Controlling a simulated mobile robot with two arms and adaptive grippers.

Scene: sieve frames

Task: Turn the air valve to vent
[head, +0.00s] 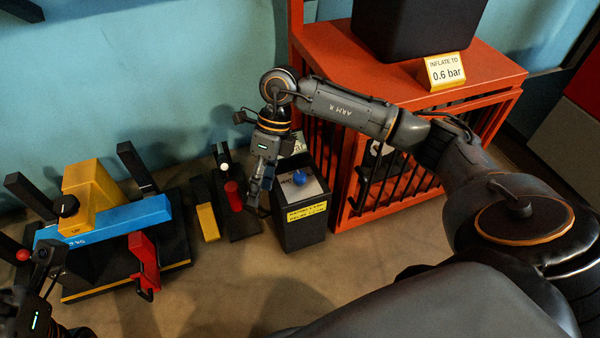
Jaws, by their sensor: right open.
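A dark box (302,229) with a sloped light panel and a yellow label stands on the floor near the middle. A blue knob (299,178) on its panel looks like the air valve. The panel lettering is too small to read, and part of the panel is hidden behind my right arm, so I cannot tell the knob's setting. My right gripper (259,190) is open, pointing down just left of the knob. It appears apart from the knob, and nothing shows between its fingers. Part of my left arm shows at the lower left; its fingertips cannot be made out.
An orange cage (430,205) stands right of the box, with a sign (446,72) reading "INFLATE TO 0.6 bar" on top. Left are a stand with red (233,196) and white-tipped parts, and a blue-and-yellow rig (103,222) with a red clamp (144,262). Floor in front is clear.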

